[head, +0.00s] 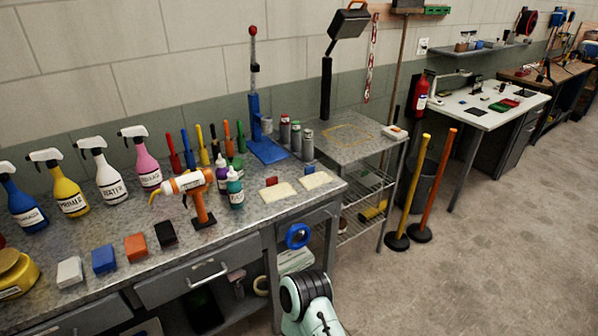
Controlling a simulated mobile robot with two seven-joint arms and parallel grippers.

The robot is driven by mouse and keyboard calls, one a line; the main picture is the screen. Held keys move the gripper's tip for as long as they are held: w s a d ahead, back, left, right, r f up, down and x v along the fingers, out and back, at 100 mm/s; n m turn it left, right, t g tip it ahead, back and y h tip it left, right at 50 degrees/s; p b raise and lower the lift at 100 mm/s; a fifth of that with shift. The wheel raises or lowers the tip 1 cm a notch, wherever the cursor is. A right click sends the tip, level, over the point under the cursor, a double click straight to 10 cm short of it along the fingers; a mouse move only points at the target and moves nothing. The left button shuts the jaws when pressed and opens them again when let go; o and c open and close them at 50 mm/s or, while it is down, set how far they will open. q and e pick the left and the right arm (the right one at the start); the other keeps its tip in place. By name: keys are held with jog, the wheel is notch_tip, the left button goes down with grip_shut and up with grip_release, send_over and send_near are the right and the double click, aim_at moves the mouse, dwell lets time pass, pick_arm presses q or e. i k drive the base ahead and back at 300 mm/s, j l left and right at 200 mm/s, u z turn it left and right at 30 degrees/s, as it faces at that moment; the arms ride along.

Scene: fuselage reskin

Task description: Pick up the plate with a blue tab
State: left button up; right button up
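The plate with a blue tab (314,181) is a small cream slab lying flat near the right end of the grey workbench top. Its blue tab (309,170) stands at its back edge. A similar cream plate with a red tab (278,192) lies just to its left, a small gap apart. Neither of my grippers shows in the head view. Only a white and black part of one of my arms rises at the bottom edge, in front of the bench and below the plates.
Several spray bottles and coloured blocks fill the bench's left. A wire-shelf cart (345,150) adjoins its right end. Bare bench top lies in front of the plates.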

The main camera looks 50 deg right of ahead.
aim_at(313, 181)
jog(key=l+u, duration=0.2)
jog(key=l, duration=0.35)
jog(key=k+l+u, duration=0.25)
jog(key=l, duration=0.25)
jog(key=k+l+u, duration=0.1)
jog(key=l, duration=0.45)
jog(key=k+l, duration=0.1)
jog(key=l, duration=0.45)
jog(key=u, duration=0.05)
